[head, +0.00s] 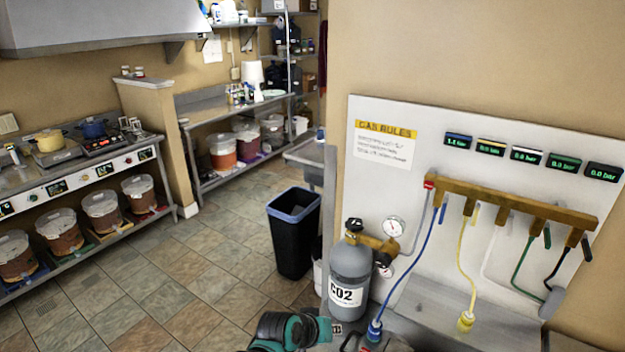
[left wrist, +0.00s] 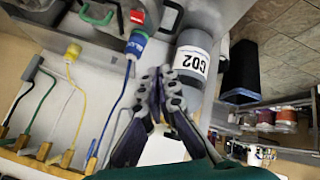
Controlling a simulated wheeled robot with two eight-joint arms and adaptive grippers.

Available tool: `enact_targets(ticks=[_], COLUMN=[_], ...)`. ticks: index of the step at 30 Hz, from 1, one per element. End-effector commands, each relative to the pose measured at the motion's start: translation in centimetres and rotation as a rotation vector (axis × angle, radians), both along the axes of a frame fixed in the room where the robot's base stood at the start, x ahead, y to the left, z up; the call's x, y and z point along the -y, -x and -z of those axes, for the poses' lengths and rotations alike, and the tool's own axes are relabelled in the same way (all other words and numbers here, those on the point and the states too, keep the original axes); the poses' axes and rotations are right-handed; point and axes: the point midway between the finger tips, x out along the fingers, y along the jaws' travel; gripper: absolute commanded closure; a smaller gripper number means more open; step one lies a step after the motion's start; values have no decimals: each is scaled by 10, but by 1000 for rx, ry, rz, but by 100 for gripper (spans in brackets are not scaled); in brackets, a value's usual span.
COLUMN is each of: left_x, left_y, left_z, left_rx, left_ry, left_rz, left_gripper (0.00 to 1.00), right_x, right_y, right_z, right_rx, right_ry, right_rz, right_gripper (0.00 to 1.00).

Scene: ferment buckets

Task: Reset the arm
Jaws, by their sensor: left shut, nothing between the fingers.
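My left gripper (left wrist: 157,82) is shut and empty in the left wrist view, its two fingers together. It is close to the grey CO2 cylinder (left wrist: 192,62) and the blue hose connector (left wrist: 136,45), with no clear contact visible. In the head view my teal and black left arm (head: 285,330) shows at the bottom edge, in front of the CO2 cylinder (head: 350,275). My right gripper is in neither view.
A black bin (head: 293,235) stands left of the cylinder. Shelves with lidded buckets line the left; the tiled floor (head: 180,285) is clear.

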Motion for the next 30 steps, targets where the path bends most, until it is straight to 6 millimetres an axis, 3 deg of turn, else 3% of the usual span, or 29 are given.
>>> enact_targets(ticks=[1, 6, 12, 15, 21, 30], left_x=[-26, -101, -176, -203, -232, -236], left_y=[9, 43, 97, 121, 150, 154], left_z=[-3, -16, -13, -8, 1, 2], left_rx=[8, 31, 37, 38, 31, 30], left_ry=[-32, -145, -276, -333, -398, -408], left_rz=[-25, -91, -167, -195, -228, -232], left_gripper=[100, 100, 100, 100, 100, 100], right_x=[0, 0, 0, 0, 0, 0], right_y=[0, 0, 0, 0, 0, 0], right_z=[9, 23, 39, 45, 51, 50], right_rx=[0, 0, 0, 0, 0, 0], right_ry=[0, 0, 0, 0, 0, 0], right_rz=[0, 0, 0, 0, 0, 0], right_gripper=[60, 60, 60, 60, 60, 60])
